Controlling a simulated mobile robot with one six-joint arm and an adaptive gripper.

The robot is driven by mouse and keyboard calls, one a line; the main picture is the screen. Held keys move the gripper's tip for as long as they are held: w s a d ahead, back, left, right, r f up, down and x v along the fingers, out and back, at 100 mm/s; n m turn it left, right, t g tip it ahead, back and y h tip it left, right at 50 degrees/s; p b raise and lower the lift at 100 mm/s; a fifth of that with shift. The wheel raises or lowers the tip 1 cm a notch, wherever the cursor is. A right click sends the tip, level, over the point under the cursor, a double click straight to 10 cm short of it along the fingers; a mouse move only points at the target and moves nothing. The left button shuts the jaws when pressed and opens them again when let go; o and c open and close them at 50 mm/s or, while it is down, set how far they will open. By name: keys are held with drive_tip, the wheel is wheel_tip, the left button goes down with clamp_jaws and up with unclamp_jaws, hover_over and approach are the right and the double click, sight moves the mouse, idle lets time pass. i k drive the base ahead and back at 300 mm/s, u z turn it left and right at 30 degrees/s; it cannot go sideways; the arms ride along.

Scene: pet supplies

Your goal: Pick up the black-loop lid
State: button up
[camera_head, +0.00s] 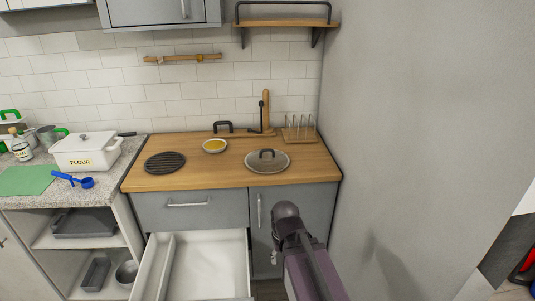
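A round lid (252,163) with a grey rim and a black loop handle lies flat on the right part of the wooden worktop. My purple and dark arm reaches up from the bottom of the view and ends in front of the grey cabinet, below and nearer than the lid. The part at its tip, probably my gripper (275,256), is small and partly hidden by the arm. I cannot make out its fingers or whether they are open. The arm is apart from the lid.
A yellow-filled bowl (215,146), a dark round grate (165,163) and a wooden rack (299,135) share the worktop (215,176). Another black loop handle (223,127) stands at the back. An open white drawer (205,270) juts out below. A grey wall (420,120) closes the right side.

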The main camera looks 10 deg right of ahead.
sight(263, 160)
drive_tip(key=u, duration=0.1)
drive_tip(key=i, duration=0.9)
drive_tip(key=u, duration=0.2)
